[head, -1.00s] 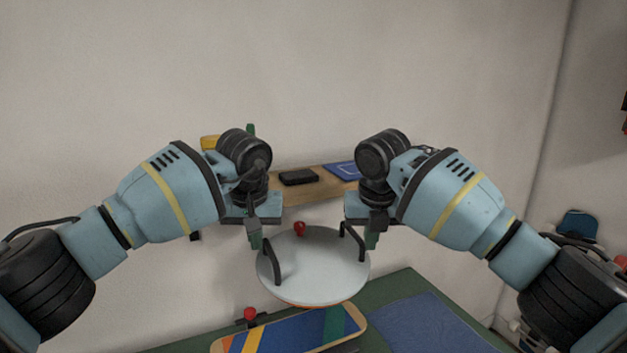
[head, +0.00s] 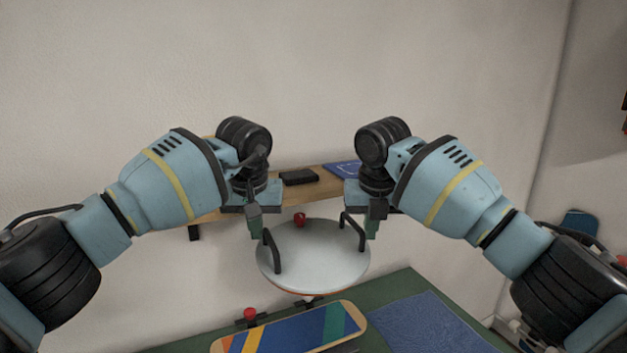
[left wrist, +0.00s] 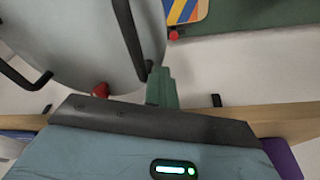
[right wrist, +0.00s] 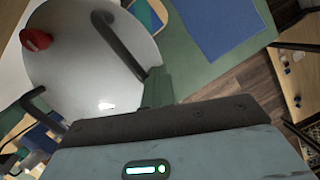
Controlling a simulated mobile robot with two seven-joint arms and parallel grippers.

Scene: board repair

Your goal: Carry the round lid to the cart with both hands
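The round lid (head: 318,262) is a pale disc with a red knob (head: 299,219) and two dark bar handles. It hangs roughly level beyond the green table, in front of the wall. My left gripper (head: 256,229) is shut at the left handle (head: 272,251); in the left wrist view its green finger (left wrist: 161,86) lies against the handle. My right gripper (head: 371,224) is shut at the right handle (head: 353,231); in the right wrist view its green finger (right wrist: 157,88) meets the handle. The exact grip is partly hidden. I cannot identify the cart in any view.
A wooden shelf (head: 225,212) with a black box (head: 299,177) runs along the wall behind the lid. The green table (head: 408,285) below holds a striped board (head: 295,333) and a blue mat (head: 430,325). A wooden surface with small items (right wrist: 285,75) is at right.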

